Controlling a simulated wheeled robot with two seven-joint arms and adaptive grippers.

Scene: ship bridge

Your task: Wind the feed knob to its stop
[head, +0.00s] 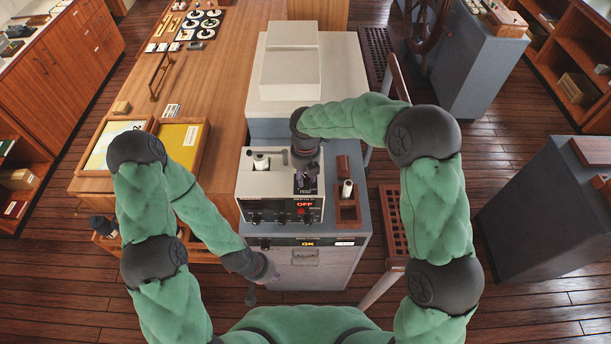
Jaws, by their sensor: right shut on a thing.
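The instrument (248,190) is a pale box on a grey console. Its top panel carries a small "FEED" label, and its front shows a red "OFF" under "DEPTH". My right gripper (306,182) reaches down onto the panel by that label and is shut on the feed knob, which the fingers largely hide. The knob's angle cannot be made out. My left gripper (263,287) hangs low in front of the console, empty, with its fingers apart.
A white cylinder stands in a wooden holder (347,212) right of the instrument. A wooden chart table (222,75) with trays lies to the left.

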